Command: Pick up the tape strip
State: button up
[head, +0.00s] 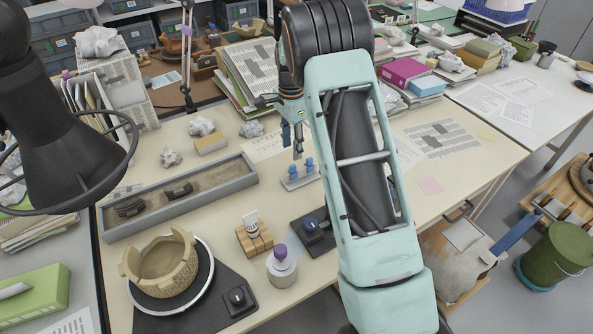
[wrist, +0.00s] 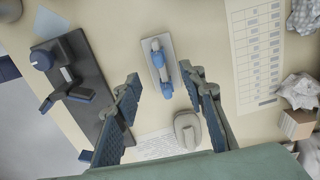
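A small pale stand with two blue posts (wrist: 165,101) sits on the table, seen from above in the wrist view. A narrow pale strip (wrist: 160,66), which looks like the tape strip, spans between the posts. In the head view the stand (head: 300,183) is left of my arm; the strip is too small to make out there. My gripper (wrist: 159,80) is open and empty, with its fingers on either side of the stand in the wrist view. In the head view my gripper (head: 292,143) hangs above the stand, apart from it.
A black device with a blue knob (wrist: 41,60) lies left of the stand. A grey oval object (wrist: 187,130) is close by the stand. A long sherd tray (head: 210,201), partly built bowl (head: 160,268) and wooden block (head: 254,239) stand to the left in the head view.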

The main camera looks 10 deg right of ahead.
aim_at(293, 165)
notch_tip(293, 165, down, 10)
jog(key=shift+s+r+p, duration=0.15)
jog(key=shift+r+p, duration=0.05)
jog(key=shift+p, duration=0.3)
jog(key=c, duration=0.8)
